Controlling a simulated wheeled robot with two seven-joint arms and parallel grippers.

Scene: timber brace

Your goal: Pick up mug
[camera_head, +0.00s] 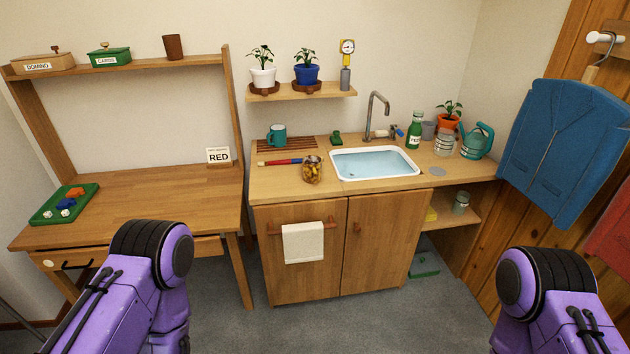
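A teal mug (277,135) stands upright on a slatted wooden rack (300,144) at the back left of the sink counter. A handle shows on its left side. My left arm comes in at the lower left and my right arm at the lower right, both purple with black joints. Neither gripper is in the picture. Both visible arm parts are well apart from the mug, low in front of the desk and counter.
A water-filled sink (374,163) is right of the rack. A shelf (300,92) with potted plants hangs above. Grey floor is open before the cabinet (380,240).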

